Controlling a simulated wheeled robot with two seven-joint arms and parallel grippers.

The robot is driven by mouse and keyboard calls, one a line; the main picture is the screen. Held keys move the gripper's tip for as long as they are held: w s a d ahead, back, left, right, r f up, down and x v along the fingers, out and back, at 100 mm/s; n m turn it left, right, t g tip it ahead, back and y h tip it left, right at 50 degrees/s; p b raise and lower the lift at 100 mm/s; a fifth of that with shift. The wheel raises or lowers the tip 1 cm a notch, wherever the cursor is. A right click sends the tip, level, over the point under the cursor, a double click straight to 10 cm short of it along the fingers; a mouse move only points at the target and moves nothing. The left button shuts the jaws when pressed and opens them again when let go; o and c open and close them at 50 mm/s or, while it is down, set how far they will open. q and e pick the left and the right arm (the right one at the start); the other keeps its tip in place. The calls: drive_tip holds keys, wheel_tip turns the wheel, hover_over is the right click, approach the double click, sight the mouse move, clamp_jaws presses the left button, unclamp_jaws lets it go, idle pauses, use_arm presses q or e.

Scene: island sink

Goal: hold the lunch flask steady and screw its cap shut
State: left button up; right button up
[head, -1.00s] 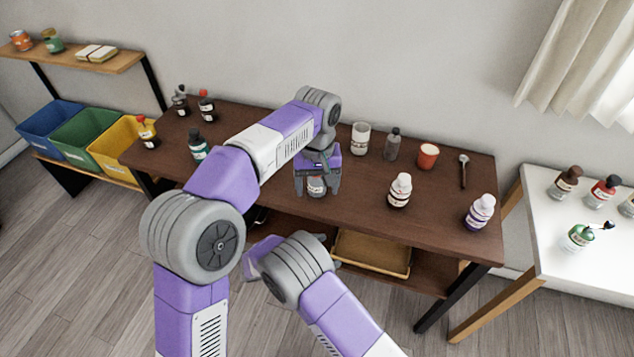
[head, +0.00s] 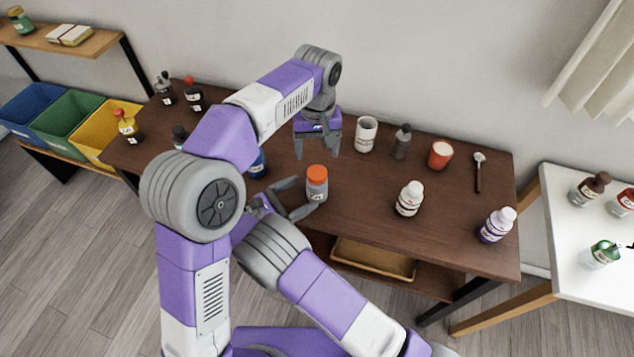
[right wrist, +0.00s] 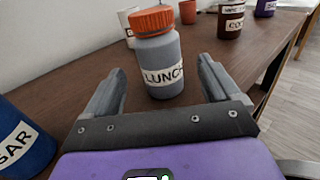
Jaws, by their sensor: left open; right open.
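The lunch flask (head: 317,187) is a grey jar with a white label, upright near the front edge of the dark wooden table. Its orange cap (head: 317,171) sits on top; I cannot tell how tightly it is screwed. The flask also shows in the right wrist view (right wrist: 159,68), label reading LUNCH. My right gripper (head: 303,194) is open, low beside the flask, with its fingers reaching toward either side of it without visible contact. My left gripper (head: 317,150) is open and empty, above and behind the flask, pointing down.
A blue jar (head: 257,163) stands left of the flask, also in the right wrist view (right wrist: 22,140). Behind are a white cup (head: 366,134), a grey bottle (head: 401,142) and an orange cup (head: 440,154). White-capped bottles (head: 409,198) stand to the right, with bare tabletop between.

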sight(317, 172)
drive_tip(key=shift+x, duration=3.85)
use_arm(q)
drive_tip(key=shift+f, duration=0.1)
use_arm(e)
clamp_jaws()
use_arm(q)
wheel_tip(317, 172, down, 8)
